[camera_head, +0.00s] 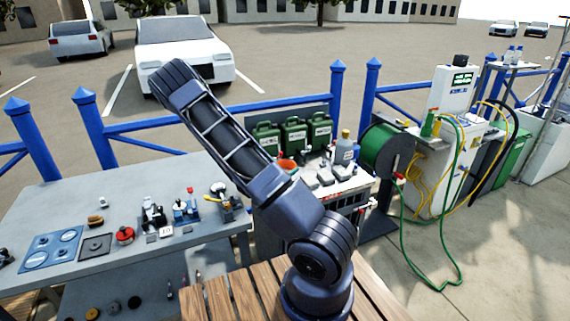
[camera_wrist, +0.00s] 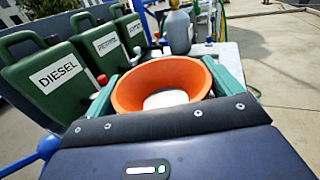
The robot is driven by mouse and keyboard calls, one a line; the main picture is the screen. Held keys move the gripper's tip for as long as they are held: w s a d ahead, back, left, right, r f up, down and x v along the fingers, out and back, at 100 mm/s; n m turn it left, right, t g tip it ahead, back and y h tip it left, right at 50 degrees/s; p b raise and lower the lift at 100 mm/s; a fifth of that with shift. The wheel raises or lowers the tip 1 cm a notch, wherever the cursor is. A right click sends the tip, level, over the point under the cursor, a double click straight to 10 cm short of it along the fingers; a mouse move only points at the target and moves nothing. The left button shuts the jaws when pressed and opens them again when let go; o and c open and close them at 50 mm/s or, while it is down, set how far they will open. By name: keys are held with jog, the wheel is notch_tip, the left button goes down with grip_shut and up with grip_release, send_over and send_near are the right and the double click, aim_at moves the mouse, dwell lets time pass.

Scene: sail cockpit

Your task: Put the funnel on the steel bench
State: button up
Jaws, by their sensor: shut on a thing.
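The orange funnel (camera_wrist: 128,92) sits between the two green fingers of my gripper (camera_wrist: 165,82) in the wrist view, with its wide mouth facing the camera. My gripper is shut on it. In the head view a small part of the funnel (camera_head: 288,167) shows beside my arm, over the jerrycan counter; my gripper is hidden behind the arm there. I cannot tell whether the funnel touches the counter. The grey steel bench (camera_head: 62,207) stands at the left in the head view, apart from the funnel.
Green jerrycans (camera_head: 293,135), one labelled DIESEL (camera_wrist: 52,78), stand close behind the funnel. A grey bottle (camera_head: 344,152) stands to its right. The bench bears a blue plate (camera_head: 52,249), a red round part (camera_head: 124,235) and small mechanisms (camera_head: 186,208). Its back left is mostly clear.

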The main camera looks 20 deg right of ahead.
jog(key=shift+f, duration=0.3)
dwell(0.4)
jog(key=o, duration=0.8)
jog(key=shift+f, duration=0.1)
jog(key=shift+a, duration=0.15)
jog(key=shift+s+a, duration=0.15)
jog(key=shift+a, duration=0.1)
jog(key=shift+v, duration=1.25)
notch_tip(320, 180, up, 6)
jog(key=shift+d+f, duration=0.15)
jog(key=shift+f, duration=0.1)
jog(key=shift+r, duration=0.8)
